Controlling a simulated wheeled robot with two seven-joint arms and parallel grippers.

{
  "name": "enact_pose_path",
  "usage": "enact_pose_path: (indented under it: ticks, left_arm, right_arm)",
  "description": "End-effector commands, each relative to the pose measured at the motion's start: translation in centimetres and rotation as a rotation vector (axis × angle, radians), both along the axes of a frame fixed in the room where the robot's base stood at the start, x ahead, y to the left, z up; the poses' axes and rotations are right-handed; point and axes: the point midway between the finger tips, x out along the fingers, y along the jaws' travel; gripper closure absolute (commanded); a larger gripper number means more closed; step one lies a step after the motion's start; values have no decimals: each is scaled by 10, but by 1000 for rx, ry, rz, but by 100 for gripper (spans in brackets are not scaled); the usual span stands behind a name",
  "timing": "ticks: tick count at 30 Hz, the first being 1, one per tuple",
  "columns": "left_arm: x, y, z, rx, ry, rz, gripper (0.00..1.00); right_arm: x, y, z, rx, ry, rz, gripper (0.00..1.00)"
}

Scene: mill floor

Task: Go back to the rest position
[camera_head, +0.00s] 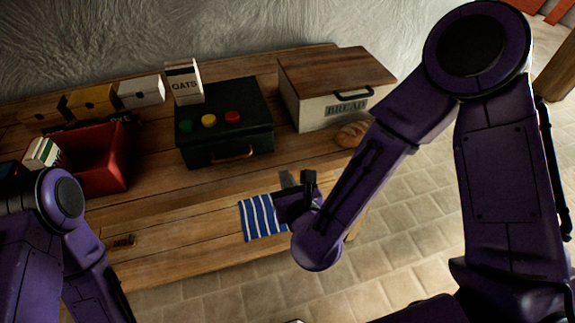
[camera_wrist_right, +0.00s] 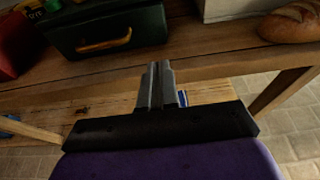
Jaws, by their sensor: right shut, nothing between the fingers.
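My right gripper (camera_head: 297,178) is over the front edge of the wooden table, beside a blue and white striped cloth (camera_head: 262,218). In the right wrist view the two grey fingers (camera_wrist_right: 159,75) are together, with nothing between them. A small piece of the striped cloth (camera_wrist_right: 183,98) shows behind them. My right arm is bent and reaches in from the right. My left arm shows at the lower left, but its gripper is out of the picture.
On the table (camera_head: 160,225) stand a dark green box (camera_head: 224,125) with coloured knobs, a bread bin (camera_head: 330,95), a loaf (camera_head: 351,134), an oats carton (camera_head: 185,82) and a red bin (camera_head: 105,160). Several small boxes line the back. Tiled floor (camera_head: 400,230) lies clear at the right.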

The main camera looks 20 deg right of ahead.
Motion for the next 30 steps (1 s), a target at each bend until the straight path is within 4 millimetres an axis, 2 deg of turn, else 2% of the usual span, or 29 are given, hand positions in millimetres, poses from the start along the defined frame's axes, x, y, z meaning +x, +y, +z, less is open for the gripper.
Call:
enact_pose_path:
  ticks: [1,4,14,17,20,23,26,27,29,30]
  left_arm:
    - [0,0,15,0,0,0,37]
    - [0,0,21,0,0,0,37]
    - [0,0,20,0,0,0,37]
    - [0,0,20,0,0,0,37]
    - [0,0,20,0,0,0,37]
    - [0,0,19,0,0,0,37]
    - [0,0,18,0,0,0,37]
    - [0,0,18,0,0,0,37]
    - [0,0,17,0,0,0,37]
    - [0,0,17,0,0,0,37]
  right_arm:
    - [-3,0,7,-2,3,2,100]
    - [-7,0,5,4,2,4,100]
    - [-8,0,1,0,0,6,100]
    - [-9,2,0,-118,4,56,100]
    - [-11,7,-9,-433,31,204,100]
    - [-16,-4,-34,-891,91,410,100]
    - [-34,-30,-81,-1343,199,680,100]
    - [-46,-45,-103,-1514,251,813,100]
    - [-71,-72,-139,-1749,333,1054,100]
    - [-92,-92,-163,-1876,386,1230,100]
